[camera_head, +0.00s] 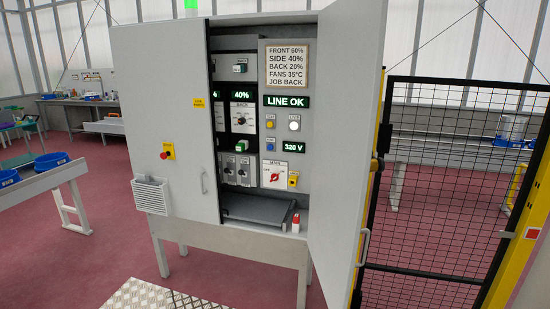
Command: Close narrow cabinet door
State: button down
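A grey control cabinet (240,236) stands on legs in the middle of the view. Its right door (345,130), which I take to be the narrow one, stands wide open, swung out towards me on the right. A door handle (364,245) shows low on that door's right edge. Inside, a panel (270,140) with switches and green displays is exposed. My gripper is not in view.
A red-capped small object (296,223) stands on the cabinet's bottom ledge near the open door. A table with blue bowls (52,160) is at left. Red floor (110,235) is clear at front left.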

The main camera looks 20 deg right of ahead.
aim_at(352, 33)
jog(key=k+l, duration=0.1)
jog(key=l, duration=0.3)
jog(key=l+u, duration=0.1)
jog(key=l, duration=0.3)
jog(key=k+l, duration=0.15)
jog(key=l, duration=0.25)
jog(key=k+l, duration=0.1)
jog(key=l, duration=0.3)
jog(key=k+l+u, duration=0.1)
jog(key=l, duration=0.3)
jog(key=k+l, duration=0.1)
jog(key=l, duration=0.3)
jog(key=k+l+u, duration=0.1)
jog(key=l, duration=0.25)
jog(key=i+j+u, duration=0.2)
jog(key=i+j, duration=0.45)
